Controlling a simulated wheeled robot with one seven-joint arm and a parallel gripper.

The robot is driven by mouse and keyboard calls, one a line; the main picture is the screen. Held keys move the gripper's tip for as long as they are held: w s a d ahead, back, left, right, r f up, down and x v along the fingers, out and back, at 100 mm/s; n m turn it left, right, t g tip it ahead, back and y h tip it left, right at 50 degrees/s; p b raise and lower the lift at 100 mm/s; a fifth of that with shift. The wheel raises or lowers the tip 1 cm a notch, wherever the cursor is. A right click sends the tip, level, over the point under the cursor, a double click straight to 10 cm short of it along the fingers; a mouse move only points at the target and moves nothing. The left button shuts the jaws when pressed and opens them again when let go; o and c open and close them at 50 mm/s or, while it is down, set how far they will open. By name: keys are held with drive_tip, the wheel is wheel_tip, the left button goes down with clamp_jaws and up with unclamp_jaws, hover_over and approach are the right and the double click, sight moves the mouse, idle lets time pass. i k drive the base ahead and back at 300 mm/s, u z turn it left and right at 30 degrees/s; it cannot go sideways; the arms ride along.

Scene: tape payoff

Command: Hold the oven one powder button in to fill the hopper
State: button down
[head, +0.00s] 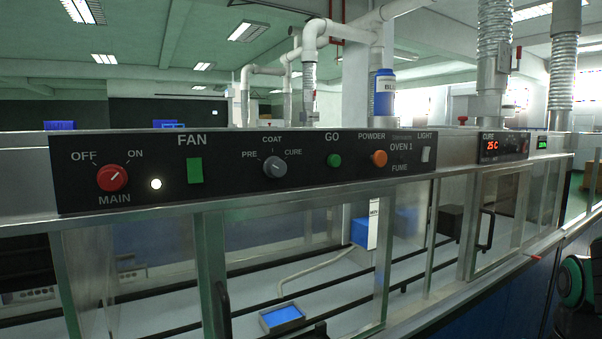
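The oven one control panel (245,168) is a long black strip, marked OVEN 1, across the front of the metal housing in the head view. The orange round powder button (379,158) sits on its right part under the word POWDER. Nothing touches the button, and I cannot tell whether it is pressed. A blue cylinder (384,92) with a partly readable label stands above and behind the button; I cannot tell whether it is the hopper. My gripper does not show in this view. A dark and green shape at the right edge may be part of my arm.
The panel also has a red MAIN knob (112,178), green FAN switch (195,170), grey COAT knob (275,167), green GO button (334,160) and LIGHT switch (425,154). Framed glass doors (300,265) with protruding handles are below.

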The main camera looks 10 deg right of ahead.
sight(379, 159)
drive_tip(key=u, duration=0.85)
drive_tip(key=k, duration=0.75)
drive_tip(key=z, duration=0.7)
